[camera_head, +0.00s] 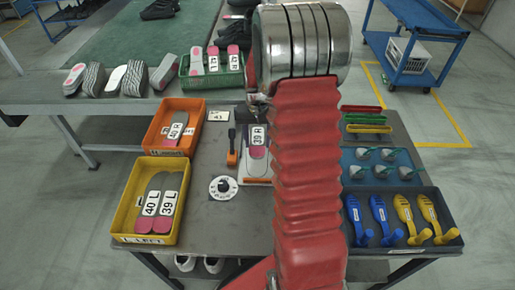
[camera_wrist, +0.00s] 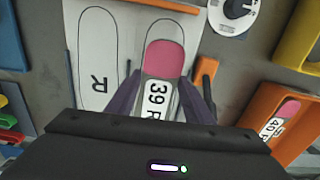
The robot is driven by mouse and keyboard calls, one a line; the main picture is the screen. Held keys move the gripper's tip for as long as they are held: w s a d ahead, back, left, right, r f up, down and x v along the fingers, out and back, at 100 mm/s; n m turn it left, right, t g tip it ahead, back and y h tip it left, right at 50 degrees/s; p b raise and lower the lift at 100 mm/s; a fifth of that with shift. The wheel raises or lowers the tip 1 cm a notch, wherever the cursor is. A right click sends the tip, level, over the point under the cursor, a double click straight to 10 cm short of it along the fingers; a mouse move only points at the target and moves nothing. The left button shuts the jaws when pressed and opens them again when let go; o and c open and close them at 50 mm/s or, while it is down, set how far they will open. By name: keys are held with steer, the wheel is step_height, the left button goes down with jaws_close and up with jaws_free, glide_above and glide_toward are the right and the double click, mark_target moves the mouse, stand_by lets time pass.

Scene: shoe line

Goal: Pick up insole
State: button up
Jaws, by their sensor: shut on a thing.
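The grey insole marked 39 R, with a pink heel (camera_wrist: 163,60), is between the two dark fingers of my gripper (camera_wrist: 164,98) in the wrist view. The fingers are shut on its sides. The insole also shows in the head view (camera_head: 258,151), left of my red arm. It is over a white board (camera_wrist: 93,100) with two foot outlines and the letter R. The insole overlaps the right outline; I cannot tell whether it touches the board. My gripper is hidden behind my arm in the head view.
An orange bin (camera_head: 154,132) holds a 40 R insole (camera_head: 177,128). A yellow bin (camera_head: 127,208) holds insoles 40 L and 39 L. A round dial (camera_head: 223,188) and an orange-handled clamp (camera_head: 232,157) stand beside the board. Blue and yellow tools lie in a dark tray (camera_head: 447,213) at right.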

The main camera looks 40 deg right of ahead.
steer(key=shift+r, duration=2)
steer(key=shift+s, duration=0.15)
